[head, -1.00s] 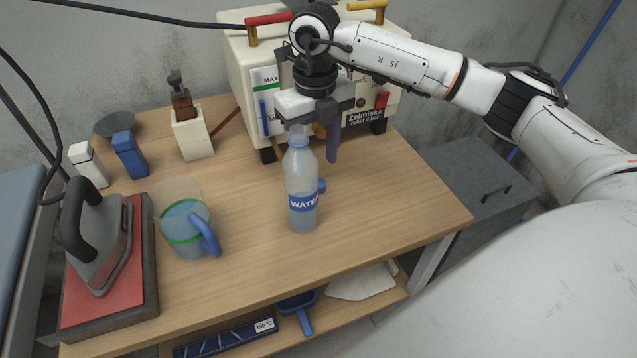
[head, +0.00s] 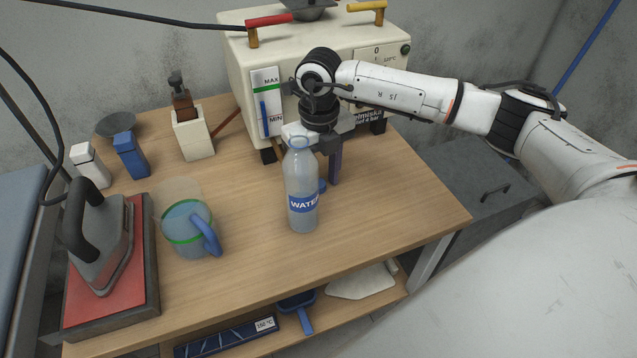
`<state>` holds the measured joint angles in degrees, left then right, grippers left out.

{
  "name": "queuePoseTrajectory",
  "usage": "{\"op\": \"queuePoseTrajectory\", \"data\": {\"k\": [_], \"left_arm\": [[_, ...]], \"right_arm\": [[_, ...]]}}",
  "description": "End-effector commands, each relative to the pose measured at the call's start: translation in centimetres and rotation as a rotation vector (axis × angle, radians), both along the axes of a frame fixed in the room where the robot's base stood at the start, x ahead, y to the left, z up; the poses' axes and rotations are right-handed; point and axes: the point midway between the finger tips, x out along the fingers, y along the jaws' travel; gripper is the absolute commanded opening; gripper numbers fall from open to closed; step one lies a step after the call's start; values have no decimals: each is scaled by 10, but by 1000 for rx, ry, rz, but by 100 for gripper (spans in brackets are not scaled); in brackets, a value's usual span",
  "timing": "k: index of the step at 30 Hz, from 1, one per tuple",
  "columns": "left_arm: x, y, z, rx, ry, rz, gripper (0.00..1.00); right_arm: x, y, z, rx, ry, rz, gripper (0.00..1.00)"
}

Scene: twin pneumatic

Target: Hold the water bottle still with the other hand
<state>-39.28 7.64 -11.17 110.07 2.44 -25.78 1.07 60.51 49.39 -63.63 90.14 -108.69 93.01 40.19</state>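The clear water bottle (head: 302,187) with a blue "WATER" label stands upright on the wooden table, near its middle. My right gripper (head: 320,170) hangs pointing down just behind the bottle, at about the height of its upper half. One dark finger shows to the right of the bottle; the other is hidden behind it. The visible finger sits well off to one side of the gripper body, so the gripper looks open. I cannot tell whether it touches the bottle. A small blue piece (head: 323,186) shows at the bottle's right edge. My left gripper is not in view.
A measuring jug (head: 187,226) with a blue handle stands left of the bottle. An iron (head: 103,245) rests on a red pad at the far left. The cream steam machine (head: 237,75) stands behind my gripper. The table's front right is clear.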

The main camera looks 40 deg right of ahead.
Motion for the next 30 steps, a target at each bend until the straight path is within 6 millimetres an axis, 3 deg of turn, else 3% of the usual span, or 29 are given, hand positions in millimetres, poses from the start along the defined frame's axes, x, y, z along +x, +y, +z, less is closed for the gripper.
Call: {"op": "queuePoseTrajectory", "data": {"k": [7, 12, 15, 23, 30], "left_arm": [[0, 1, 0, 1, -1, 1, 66], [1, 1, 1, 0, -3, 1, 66], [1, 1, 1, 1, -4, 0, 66], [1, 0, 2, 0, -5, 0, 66], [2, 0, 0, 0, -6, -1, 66]], "right_arm": [[0, 0, 0, 0, 0, 0, 44], [0, 0, 1, 0, 0, 0, 16], [0, 0, 1, 0, 0, 0, 3], [1, 0, 4, 0, -2, 0, 3], [2, 0, 42, 0, -6, 1, 3]]}}
